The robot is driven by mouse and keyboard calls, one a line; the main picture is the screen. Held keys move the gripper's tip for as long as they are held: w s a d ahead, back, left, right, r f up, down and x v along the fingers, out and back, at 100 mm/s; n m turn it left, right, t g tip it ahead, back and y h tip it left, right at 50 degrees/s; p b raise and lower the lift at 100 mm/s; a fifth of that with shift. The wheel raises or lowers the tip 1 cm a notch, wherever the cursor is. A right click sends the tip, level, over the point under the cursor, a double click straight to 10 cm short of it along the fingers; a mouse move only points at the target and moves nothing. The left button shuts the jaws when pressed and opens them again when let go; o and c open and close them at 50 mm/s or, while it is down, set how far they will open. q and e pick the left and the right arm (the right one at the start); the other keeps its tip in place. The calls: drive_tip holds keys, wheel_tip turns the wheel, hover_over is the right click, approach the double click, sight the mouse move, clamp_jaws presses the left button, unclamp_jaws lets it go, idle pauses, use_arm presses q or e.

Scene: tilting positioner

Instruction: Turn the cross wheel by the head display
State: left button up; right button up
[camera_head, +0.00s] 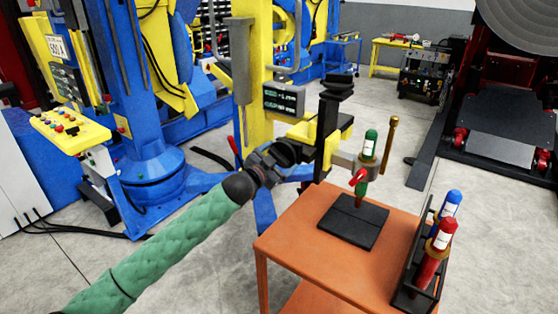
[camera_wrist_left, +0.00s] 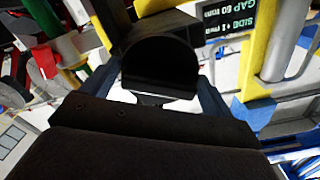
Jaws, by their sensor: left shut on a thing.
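The head display (camera_head: 284,100) is a dark panel with pale text on the yellow column. It also shows in the left wrist view (camera_wrist_left: 233,18), tilted, with text that includes "GAP". My left gripper (camera_head: 277,163), at the end of the green-sleeved arm, is just below the display. It is shut on a black rounded part, which I take to be the cross wheel (camera_head: 291,152). In the left wrist view the black part (camera_wrist_left: 160,66) sits between the fingers. The wheel's full cross shape is hidden. My right gripper is not in view.
An orange table (camera_head: 285,238) stands at the right of the arm, with a black pad (camera_head: 353,221) and a green-topped torch-like tool above it. A black rack (camera_head: 408,270) holds red and blue bottles. A button console (camera_head: 70,130) is at the left. Grey floor is free in front.

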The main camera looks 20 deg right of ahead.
use_arm(q)
drive_tip(key=shift+m, duration=0.3)
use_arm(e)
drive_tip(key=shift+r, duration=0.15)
use_arm(q)
drive_tip(key=o, duration=0.7)
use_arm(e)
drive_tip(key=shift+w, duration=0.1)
use_arm(q)
drive_tip(key=shift+a, duration=0.1)
drive_tip(key=shift+s+a+f, duration=0.1)
drive_tip(key=shift+s+a, duration=0.05)
drive_tip(key=shift+b+v, duration=1.55)
drive_tip(key=shift+v, duration=2.1)
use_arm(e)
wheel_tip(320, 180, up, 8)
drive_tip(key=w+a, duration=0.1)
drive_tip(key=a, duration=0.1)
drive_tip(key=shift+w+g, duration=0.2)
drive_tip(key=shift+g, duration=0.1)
